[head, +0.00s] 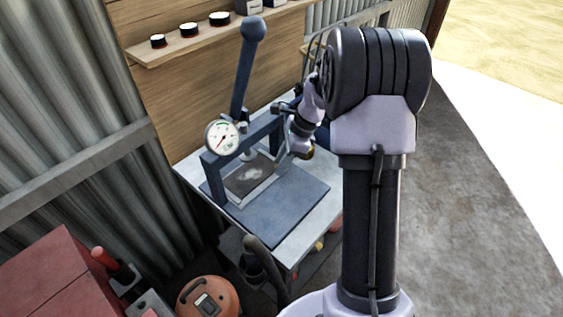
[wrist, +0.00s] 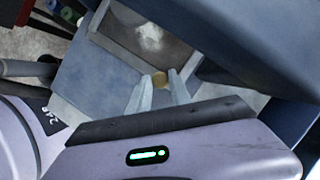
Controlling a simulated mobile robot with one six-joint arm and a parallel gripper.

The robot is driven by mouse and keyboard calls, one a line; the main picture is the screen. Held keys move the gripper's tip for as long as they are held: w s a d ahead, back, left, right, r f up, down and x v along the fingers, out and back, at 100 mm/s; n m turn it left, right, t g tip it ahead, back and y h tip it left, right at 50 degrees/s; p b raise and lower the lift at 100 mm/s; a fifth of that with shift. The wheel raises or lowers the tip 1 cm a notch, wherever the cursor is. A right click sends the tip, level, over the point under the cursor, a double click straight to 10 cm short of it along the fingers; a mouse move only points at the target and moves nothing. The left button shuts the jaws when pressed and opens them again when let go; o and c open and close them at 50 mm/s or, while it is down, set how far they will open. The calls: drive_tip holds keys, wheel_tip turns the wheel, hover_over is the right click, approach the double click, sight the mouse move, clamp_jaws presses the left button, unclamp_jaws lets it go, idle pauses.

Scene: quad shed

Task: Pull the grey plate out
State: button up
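The grey plate (head: 250,178) lies flat inside the blue press, under its ram, with a pale smear on its dark top. In the wrist view the plate (wrist: 128,33) shows at the top, with a lighter rim. A small brass-coloured knob (wrist: 160,79) shows just below the plate's near edge. My gripper (wrist: 160,80) has its two pale fingers apart, one on each side of the knob. I see no clear contact between the fingertips and the knob. In the head view my wrist is at the press's right side, and the fingers are not clearly visible.
The press frame (head: 213,178), with its gauge (head: 222,137) and long lever (head: 243,75), stands close around the plate. The blue base (head: 285,207) in front of it is bare. An orange round item (head: 208,298) and a red cabinet (head: 45,275) are low at the left.

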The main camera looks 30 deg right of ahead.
clamp_jaws()
idle(1.1)
